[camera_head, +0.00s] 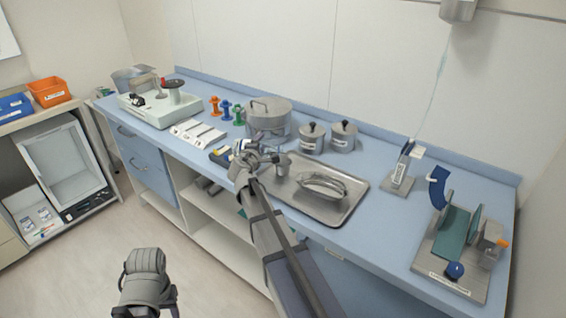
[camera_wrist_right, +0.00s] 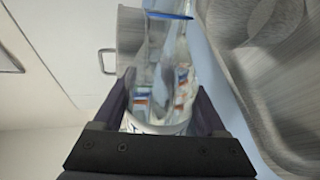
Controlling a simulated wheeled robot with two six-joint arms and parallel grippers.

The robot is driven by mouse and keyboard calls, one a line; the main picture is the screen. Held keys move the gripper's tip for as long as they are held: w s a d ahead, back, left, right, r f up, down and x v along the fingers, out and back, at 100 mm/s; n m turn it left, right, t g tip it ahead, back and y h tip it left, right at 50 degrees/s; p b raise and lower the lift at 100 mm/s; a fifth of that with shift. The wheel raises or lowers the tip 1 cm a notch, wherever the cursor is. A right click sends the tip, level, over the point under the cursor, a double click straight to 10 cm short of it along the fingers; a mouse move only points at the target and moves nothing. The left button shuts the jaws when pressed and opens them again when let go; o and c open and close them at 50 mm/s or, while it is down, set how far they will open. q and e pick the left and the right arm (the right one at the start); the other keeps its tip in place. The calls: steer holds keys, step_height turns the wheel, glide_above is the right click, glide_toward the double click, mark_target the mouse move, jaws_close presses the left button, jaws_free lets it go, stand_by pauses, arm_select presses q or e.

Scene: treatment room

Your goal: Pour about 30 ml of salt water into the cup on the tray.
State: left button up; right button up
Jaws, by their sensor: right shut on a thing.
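My right gripper (camera_head: 256,152) is over the tray's left end. In the right wrist view its two fingers (camera_wrist_right: 165,115) are shut on a clear bottle (camera_wrist_right: 168,75) with a blue rim and a coloured label. A small metal cup (camera_head: 282,165) stands by the left end of the metal tray (camera_head: 325,212), close to the gripper. A metal cup-like thing (camera_wrist_right: 128,45) also shows beside the bottle in the wrist view. Whether any water leaves the bottle I cannot tell. My left gripper (camera_head: 145,295) hangs low in front of the counter, its fingertips mostly hidden.
A metal kidney dish (camera_head: 322,186) lies on the tray. White packets (camera_head: 195,133) lie left of the gripper. A stand with a blue knob (camera_head: 455,270) is at right.

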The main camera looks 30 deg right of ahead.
steer(key=shift+w+a, duration=0.1)
steer(key=shift+a, duration=0.1)
steer(key=shift+w+a, duration=0.2)
steer(key=shift+a, duration=0.2)
steer(key=shift+w+a, duration=0.2)
stand_by(1.6)
